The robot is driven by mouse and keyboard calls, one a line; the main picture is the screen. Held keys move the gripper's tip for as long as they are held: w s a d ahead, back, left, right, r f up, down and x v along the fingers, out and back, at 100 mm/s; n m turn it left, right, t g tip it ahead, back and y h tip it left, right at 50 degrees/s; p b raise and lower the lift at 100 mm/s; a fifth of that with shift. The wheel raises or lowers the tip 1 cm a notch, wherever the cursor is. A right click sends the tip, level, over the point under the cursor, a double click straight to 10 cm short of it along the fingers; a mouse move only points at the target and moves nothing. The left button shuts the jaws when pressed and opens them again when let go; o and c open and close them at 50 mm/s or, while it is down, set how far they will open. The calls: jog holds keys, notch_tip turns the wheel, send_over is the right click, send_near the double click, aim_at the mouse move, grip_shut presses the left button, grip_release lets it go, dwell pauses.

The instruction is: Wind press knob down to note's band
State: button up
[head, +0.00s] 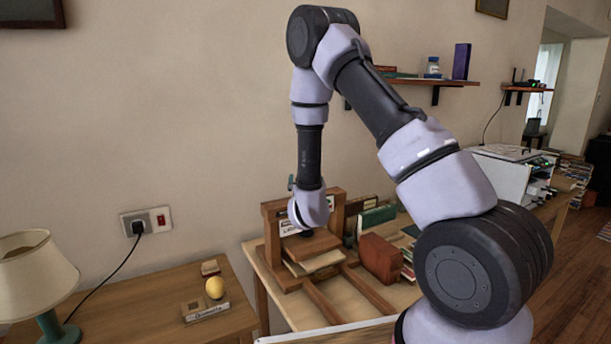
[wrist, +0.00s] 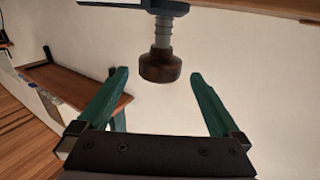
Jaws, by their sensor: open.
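The wooden press (head: 335,230) stands on the table in the head view, with boards and paper stacked in it. My wrist covers its middle, and the knob is hidden there. Pale papers with dark marks (head: 287,227) show on the press, too small to read; I cannot make out a band.
A side table (head: 150,300) at left holds a lamp (head: 38,270), a yellow ball-shaped thing (head: 215,288) and a small labelled block (head: 205,310). A wall shelf (head: 455,83) is behind my arm.

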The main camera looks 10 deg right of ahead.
jog(key=s, duration=0.3)
jog(key=shift+s+a, duration=0.25)
jog(key=shift+s, duration=0.1)
jog(key=shift+r, duration=0.15)
jog(key=s+d+r+m+g+y, duration=0.1)
jog(key=s+d+r+m+g, duration=0.15)
jog(key=r, duration=0.55)
jog(key=s+d+r+m+g+y, duration=0.1)
jog(key=s+d+r+m+g, duration=0.15)
jog(key=r, duration=0.55)
jog(key=s+d+r+n+g+y, duration=0.1)
jog(key=s+r+g, duration=0.2)
jog(key=s, duration=1)
jog(key=s+r+n+g+y, duration=0.1)
jog(key=s+r, duration=0.3)
jog(key=s, duration=1)
jog(key=shift+d+r+n+g+y, duration=0.3)
jog(key=shift+d+r+g+y, duration=0.1)
jog(key=shift+g, duration=0.5)
